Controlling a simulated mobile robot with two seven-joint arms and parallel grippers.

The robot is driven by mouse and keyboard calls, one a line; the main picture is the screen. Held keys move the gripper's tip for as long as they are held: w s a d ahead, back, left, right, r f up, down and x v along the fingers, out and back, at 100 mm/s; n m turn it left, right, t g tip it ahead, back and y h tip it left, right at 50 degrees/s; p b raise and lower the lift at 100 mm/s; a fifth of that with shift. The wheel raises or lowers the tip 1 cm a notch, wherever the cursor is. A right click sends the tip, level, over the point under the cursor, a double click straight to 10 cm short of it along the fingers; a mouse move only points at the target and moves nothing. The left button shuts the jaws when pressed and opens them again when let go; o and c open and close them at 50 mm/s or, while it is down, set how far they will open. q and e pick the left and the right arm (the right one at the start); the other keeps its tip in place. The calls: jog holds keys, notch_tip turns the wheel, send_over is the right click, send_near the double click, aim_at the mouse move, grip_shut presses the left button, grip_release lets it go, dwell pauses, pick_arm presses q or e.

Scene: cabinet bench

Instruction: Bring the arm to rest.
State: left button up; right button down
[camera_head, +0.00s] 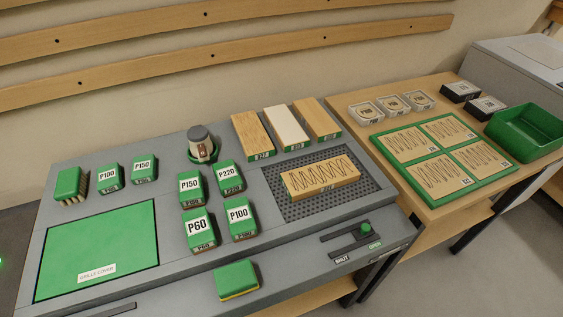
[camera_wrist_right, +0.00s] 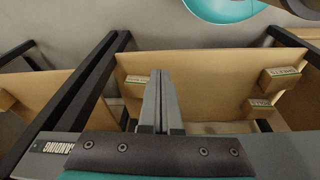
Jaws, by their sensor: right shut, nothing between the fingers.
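My right gripper (camera_wrist_right: 161,98) shows in the right wrist view, its two grey fingers together and nothing between them. It is over a low wooden shelf (camera_wrist_right: 190,72) and apart from the bench-top items. Neither arm shows in the head view, and my left gripper is in no view.
The grey bench (camera_head: 300,235) holds green sanding blocks such as the P60 block (camera_head: 197,225), a grille cover (camera_head: 100,250), and a patterned wooden block (camera_head: 320,177) on a perforated plate. A green bin (camera_head: 525,133) stands right. Dark legs (camera_wrist_right: 85,85) flank the shelf.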

jog(key=s+d+f+b, duration=0.1)
jog(key=s+f+b, duration=0.2)
jog(key=s+f, duration=0.4)
jog(key=s+d+f+g+b, duration=0.1)
jog(key=s+f+b, duration=0.3)
jog(key=s+f, duration=0.4)
notch_tip(320, 180, down, 7)
jog(key=shift+s+d+r, duration=0.1)
jog(key=shift+s+d, duration=0.05)
jog(key=shift+d, duration=0.2)
